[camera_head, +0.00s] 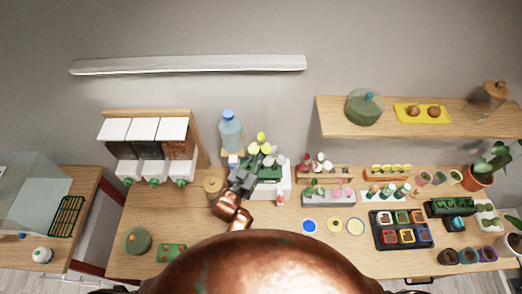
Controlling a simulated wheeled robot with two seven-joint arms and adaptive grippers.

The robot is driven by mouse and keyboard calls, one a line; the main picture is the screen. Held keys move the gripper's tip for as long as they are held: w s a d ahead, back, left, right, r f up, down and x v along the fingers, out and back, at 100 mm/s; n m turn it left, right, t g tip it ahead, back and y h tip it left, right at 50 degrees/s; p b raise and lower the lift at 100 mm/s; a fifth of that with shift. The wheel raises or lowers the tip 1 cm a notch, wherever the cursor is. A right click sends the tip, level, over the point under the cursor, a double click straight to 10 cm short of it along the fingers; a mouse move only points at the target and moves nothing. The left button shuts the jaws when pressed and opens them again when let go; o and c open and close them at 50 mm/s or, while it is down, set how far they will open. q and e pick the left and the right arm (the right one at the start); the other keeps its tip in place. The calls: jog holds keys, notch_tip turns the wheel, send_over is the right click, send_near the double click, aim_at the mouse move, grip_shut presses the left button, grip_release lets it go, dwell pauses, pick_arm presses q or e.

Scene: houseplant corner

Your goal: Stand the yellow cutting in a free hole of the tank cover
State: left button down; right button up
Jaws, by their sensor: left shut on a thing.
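My left gripper (250,168) is over the workbench at the white tank, shut on the yellow cutting. The cutting's yellow-green leaves (262,139) rise just beyond the fingers; its stem is hidden by the gripper. The white tank (286,183) stands below and to the right, partly covered by the gripper. Its dark green cover (270,174) shows beside the fingers, with green leaves around it. I cannot make out the separate holes or whether the stem touches the cover. My right gripper is not in view.
A blue water bottle (230,130) stands behind the gripper, and a round wooden-topped jar (212,186) to its left. A grey planter with pink cuttings (329,197) stands to the right. Coloured dishes (309,226) and a black tray (402,243) lie further right. A shelf (340,126) overhangs the back right.

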pick_arm(q)
notch_tip(320, 180, down, 3)
jog(key=shift+b, duration=1.15)
jog(key=shift+r+p, duration=0.3)
jog(key=shift+s+p, duration=0.1)
jog(key=shift+p, duration=0.2)
jog(key=shift+f, duration=0.1)
jog(key=shift+f, duration=0.3)
jog(key=shift+f+b, duration=0.45)
jog(key=shift+f, duration=0.15)
jog(key=shift+f+b, duration=0.35)
jog(key=shift+f, duration=0.2)
